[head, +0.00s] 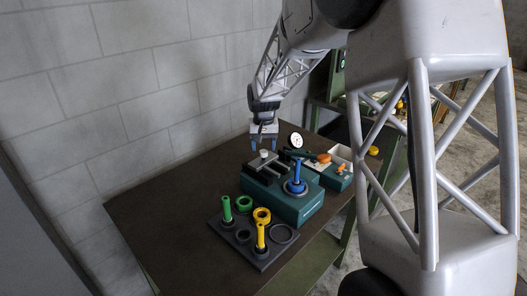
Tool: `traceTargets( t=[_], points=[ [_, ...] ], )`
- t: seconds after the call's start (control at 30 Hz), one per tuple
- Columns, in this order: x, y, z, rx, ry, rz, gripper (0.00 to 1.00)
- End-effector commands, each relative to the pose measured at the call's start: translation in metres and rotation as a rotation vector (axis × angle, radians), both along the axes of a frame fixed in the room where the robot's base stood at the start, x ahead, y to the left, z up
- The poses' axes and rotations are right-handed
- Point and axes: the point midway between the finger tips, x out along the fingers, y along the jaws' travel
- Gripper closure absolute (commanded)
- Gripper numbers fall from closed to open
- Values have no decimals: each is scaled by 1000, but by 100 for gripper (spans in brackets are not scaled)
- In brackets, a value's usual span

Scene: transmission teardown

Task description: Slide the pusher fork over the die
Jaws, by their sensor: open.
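A teal fixture (295,207) stands on the table. On its left end lies a grey sliding piece with a pale knob (263,154), which looks like the pusher fork (257,162). Dark rails run from it toward the right end. There a blue post (297,170) stands upright in a round grey seat (296,187), which may be the die. The fork and the seat are apart. My gripper (264,147) points down just above the knob, its two blue fingertips spread and nothing visible between them. I cannot tell whether the fingers reach down beside the knob.
A dark tray (262,265) in front holds green and yellow posts and several rings. A white dial (296,140), orange-handled tools (323,158) and a pale bin (341,154) sit behind and right of the fixture. The table's left part (155,215) is bare. A block wall runs behind.

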Motion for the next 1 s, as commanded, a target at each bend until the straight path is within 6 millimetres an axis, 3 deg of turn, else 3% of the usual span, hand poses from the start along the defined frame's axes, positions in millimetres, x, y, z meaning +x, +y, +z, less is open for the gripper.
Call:
traceTargets(
  t=[0.23,0.63,1.0],
  points=[
    [0,0,-22,0,1,0,41],
    [0,0,-25,0,0,0,43],
    [0,0,-25,0,0,0,99]
  ],
)
